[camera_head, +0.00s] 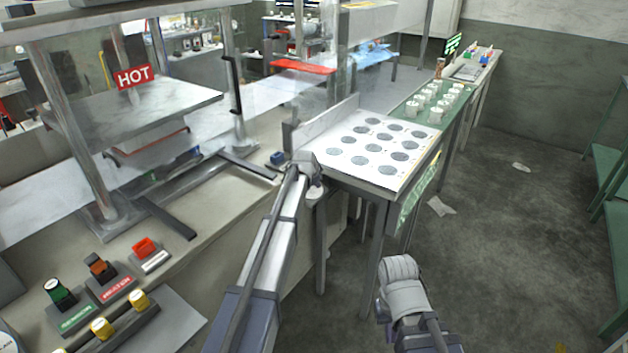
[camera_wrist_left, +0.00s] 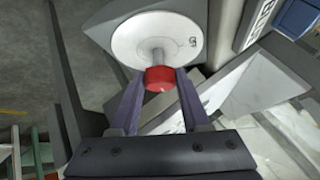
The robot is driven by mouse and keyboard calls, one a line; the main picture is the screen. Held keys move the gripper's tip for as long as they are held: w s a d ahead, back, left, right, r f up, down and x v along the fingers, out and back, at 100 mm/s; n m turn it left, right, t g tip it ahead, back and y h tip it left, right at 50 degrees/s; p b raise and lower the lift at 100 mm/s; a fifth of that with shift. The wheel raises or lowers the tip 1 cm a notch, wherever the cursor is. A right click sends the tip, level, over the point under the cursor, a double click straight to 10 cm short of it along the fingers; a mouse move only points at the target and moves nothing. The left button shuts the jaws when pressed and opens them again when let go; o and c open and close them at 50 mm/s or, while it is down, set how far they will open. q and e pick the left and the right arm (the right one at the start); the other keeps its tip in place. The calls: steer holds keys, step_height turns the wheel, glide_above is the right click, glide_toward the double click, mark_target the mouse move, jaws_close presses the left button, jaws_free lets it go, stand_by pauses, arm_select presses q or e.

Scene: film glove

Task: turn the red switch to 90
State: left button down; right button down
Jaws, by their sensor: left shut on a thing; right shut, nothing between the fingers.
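The red switch (camera_wrist_left: 159,78) is a round red knob on a short grey stem in front of a white dial (camera_wrist_left: 156,40) in the left wrist view. The dial has a small dark mark on its right side. My left gripper (camera_wrist_left: 160,88) has its two purple fingers closed on the knob, one on each side. I cannot read an angle on the dial. In the head view my left arm reaches to the near left corner of the white table; the knob and fingers are hidden there. My right gripper (camera_head: 430,335) is low at the bottom, empty, away from the switch.
A white table top with dark round spots (camera_head: 330,165) stands ahead. A green table with white cups (camera_head: 410,112) stands behind it. A machine with a red HOT sign (camera_head: 134,76) and a button panel (camera_head: 112,285) are on the left. The floor (camera_head: 500,250) on the right is mostly clear.

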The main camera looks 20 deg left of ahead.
arm_select(q)
steer(key=shift+c, duration=1.9)
jaws_free()
steer(key=p+v, duration=0.6)
steer(key=v, duration=0.1)
steer(key=shift+s+r, duration=0.25)
steer(key=shift+s, duration=0.05)
steer(key=s+d+f+n+g, duration=0.1)
steer(key=s+d+g, duration=0.1)
steer(key=s+d, duration=0.6)
steer(key=s+d+f+n+g, duration=0.15)
steer(key=s+d, duration=0.35)
steer(key=s, duration=0.5)
steer(key=s+d+n+g+p, duration=0.1)
steer(key=s+d+g, duration=0.1)
steer(key=s, duration=1)
steer(key=s+d+n+g+p, duration=0.1)
steer(key=s+d+g, duration=0.2)
steer(key=s, duration=0.9)
steer(key=shift+s+d+f+y, duration=0.35)
steer(key=shift+d+f+y, duration=0.05)
steer(key=shift+d, duration=0.15)
